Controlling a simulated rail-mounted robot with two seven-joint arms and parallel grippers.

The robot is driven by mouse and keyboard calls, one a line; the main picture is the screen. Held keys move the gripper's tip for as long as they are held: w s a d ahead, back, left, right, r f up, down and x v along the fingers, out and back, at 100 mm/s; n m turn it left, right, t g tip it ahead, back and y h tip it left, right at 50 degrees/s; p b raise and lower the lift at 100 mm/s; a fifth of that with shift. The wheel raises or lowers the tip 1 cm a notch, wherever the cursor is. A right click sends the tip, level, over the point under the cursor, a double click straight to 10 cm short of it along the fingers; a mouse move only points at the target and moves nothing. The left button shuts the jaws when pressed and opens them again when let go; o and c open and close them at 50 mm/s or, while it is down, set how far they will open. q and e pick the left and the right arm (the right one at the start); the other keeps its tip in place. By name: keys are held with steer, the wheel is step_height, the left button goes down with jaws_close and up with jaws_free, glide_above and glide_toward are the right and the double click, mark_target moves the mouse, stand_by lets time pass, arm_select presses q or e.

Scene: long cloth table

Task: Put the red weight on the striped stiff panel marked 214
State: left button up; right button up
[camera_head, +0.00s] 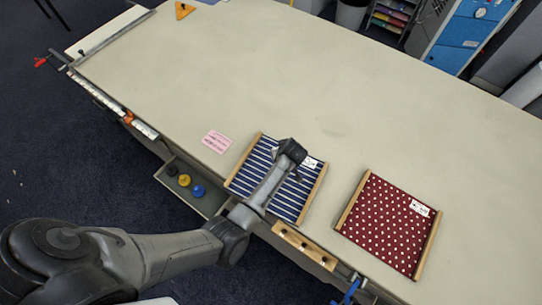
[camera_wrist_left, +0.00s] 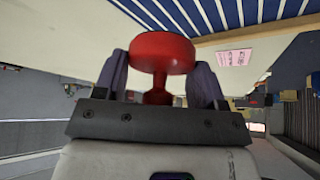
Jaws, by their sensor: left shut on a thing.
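The striped panel (camera_head: 247,172) is blue and white with wooden side rails and lies at the table's near edge. A white label (camera_head: 308,162) is on its far right part; its number is too small to read. My left gripper (camera_head: 291,152) is over the panel's far part. In the left wrist view, my left gripper (camera_wrist_left: 158,88) is shut on the red weight (camera_wrist_left: 162,52), holding it by its narrow neck. The panel's stripes (camera_wrist_left: 225,14) show beyond the weight. The red weight is hidden in the head view. My right gripper is not in view.
A red dotted panel (camera_head: 385,222) lies to the right. An open drawer (camera_head: 208,203) below the edge holds black, yellow and blue weights. A wooden strip with knobs (camera_head: 305,246) is at the near edge. A pink card (camera_head: 216,141) lies left of the striped panel. The table's middle is clear.

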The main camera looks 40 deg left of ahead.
arm_select(q)
steer(key=b, duration=0.4)
glide_above(267, 151)
steer(key=d, duration=0.2)
steer(key=f, duration=0.4)
steer(key=shift+s+a+f, duration=0.25)
steer(key=shift+s+f, duration=0.15)
steer(key=shift+f+b, duration=1.9)
steer(key=shift+b, duration=0.2)
steer(key=shift+f, duration=0.1)
steer(key=shift+f, duration=0.1)
steer(key=o, duration=0.7)
steer(key=shift+f, duration=0.15)
steer(key=o, duration=0.5)
